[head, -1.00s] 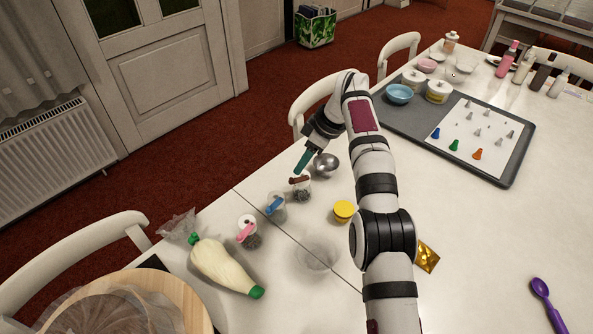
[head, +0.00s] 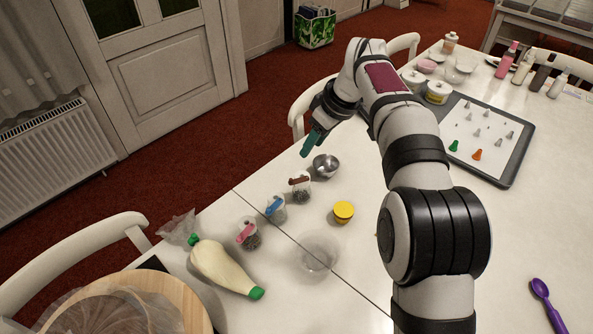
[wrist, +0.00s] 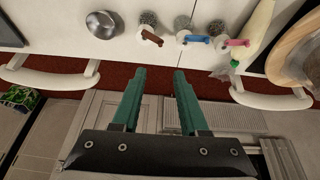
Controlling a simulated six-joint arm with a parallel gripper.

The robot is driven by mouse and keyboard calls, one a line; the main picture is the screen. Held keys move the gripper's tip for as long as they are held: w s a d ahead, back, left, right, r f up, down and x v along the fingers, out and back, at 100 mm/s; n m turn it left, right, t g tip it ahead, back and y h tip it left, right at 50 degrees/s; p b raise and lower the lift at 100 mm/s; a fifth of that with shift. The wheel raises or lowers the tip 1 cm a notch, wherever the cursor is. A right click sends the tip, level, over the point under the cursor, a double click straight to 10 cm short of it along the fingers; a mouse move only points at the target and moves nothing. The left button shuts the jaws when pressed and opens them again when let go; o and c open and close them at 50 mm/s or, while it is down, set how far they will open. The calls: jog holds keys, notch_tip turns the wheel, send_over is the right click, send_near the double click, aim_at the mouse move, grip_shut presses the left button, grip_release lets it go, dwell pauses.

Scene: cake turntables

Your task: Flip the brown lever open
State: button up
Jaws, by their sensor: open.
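The brown lever (head: 299,180) sits on top of a small clear jar (head: 301,193) with dark contents, in the middle of the head view. It lies across the jar's lid; whether it is tilted up is too small to tell. In the wrist view the brown lever (wrist: 153,38) shows beyond the fingertips, near the top middle. My gripper (head: 308,151) has green fingers, which are apart and empty in the wrist view (wrist: 159,72). It is above and beyond the jar in the head view, not touching the lever.
Jars with a blue lever (head: 274,206) and a pink lever (head: 245,233) stand nearby. A metal bowl (head: 326,165) is close behind the brown-lever jar. A yellow-lidded tub (head: 343,211), a clear bowl (head: 318,253) and a piping bag (head: 222,266) are on the table.

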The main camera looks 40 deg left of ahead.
aim_at(291, 179)
jog(key=x, duration=1.5)
jog(key=shift+f, duration=0.4)
grip_shut()
